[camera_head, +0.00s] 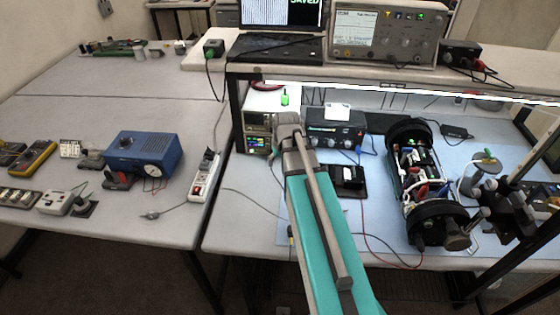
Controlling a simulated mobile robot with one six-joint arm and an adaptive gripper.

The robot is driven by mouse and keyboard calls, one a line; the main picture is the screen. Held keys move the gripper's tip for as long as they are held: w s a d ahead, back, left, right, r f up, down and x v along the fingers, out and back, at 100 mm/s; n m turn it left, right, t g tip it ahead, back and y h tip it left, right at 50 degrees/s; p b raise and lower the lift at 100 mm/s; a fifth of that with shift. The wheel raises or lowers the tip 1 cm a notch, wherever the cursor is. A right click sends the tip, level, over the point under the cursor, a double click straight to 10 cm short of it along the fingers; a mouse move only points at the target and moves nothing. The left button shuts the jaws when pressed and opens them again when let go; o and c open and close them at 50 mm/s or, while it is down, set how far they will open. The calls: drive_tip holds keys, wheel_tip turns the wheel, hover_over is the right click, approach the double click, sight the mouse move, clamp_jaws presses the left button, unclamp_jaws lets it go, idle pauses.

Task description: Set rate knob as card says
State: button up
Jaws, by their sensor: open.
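A small white card (337,112) stands on top of a black instrument box (348,129) under the shelf. Its writing is too small to read. The box front has a lit greenish strip and small controls. I cannot make out which one is the rate knob or where it points. My teal and grey arm reaches up from the bottom to just left of this box. Its far end is beside the box's left side in the picture. My gripper is not visible; the arm's far end hides whatever lies beyond it.
A rack with a lit screen (257,145) stands left of the arm's end. A small black unit (347,181) lies in front of the box. An open black cylinder assembly (425,180) with wiring stands to the right. A shelf (330,73) hangs overhead. Loose cables cross the bench.

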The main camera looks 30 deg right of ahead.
drive_tip(key=s+a+f+n+g+b, duration=0.1)
drive_tip(key=s+a, duration=0.3)
drive_tip(key=a, duration=0.3)
drive_tip(key=s+a+f+n+g, duration=0.1)
drive_tip(key=s+a, duration=0.3)
drive_tip(key=a, duration=0.4)
drive_tip(key=shift+s+a+n+b, duration=0.3)
drive_tip(key=shift+s+n+b, duration=0.05)
drive_tip(key=shift+n+b, duration=0.05)
